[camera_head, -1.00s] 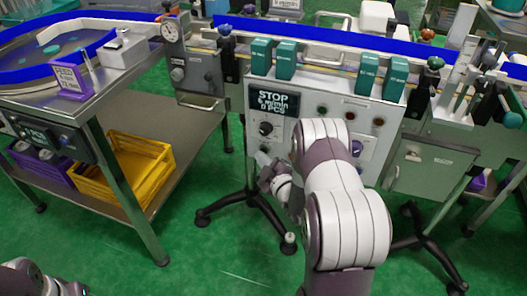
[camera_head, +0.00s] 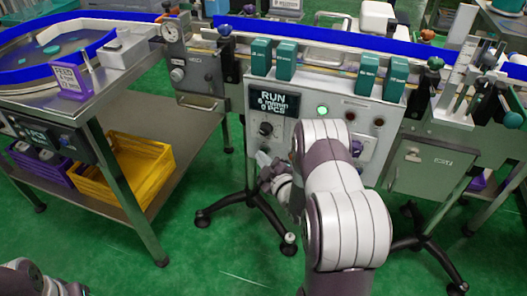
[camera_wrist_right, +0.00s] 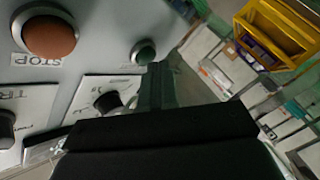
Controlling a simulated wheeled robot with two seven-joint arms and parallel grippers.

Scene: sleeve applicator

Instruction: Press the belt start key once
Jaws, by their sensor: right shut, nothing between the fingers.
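The control panel (camera_head: 262,150) of the machine has a display (camera_head: 279,104) that reads RUN, 6 m/min and 0 PCS. A green lamp (camera_head: 322,110) on it is lit. In the right wrist view a green key (camera_wrist_right: 144,50) sits beside a larger orange-red STOP button (camera_wrist_right: 49,34). My right gripper (camera_head: 263,160) is shut and empty at the panel's lower left, partly hidden by my own arm. In the right wrist view its fingertips (camera_wrist_right: 155,70) are right at the green key; I cannot tell whether they touch it.
A black knob (camera_head: 266,129) is on the panel; a knob (camera_wrist_right: 107,100) also shows near the fingers in the wrist view. Teal units (camera_head: 273,58) stand above the panel. A steel table (camera_head: 120,95) with a yellow crate (camera_head: 140,165) underneath is at left.

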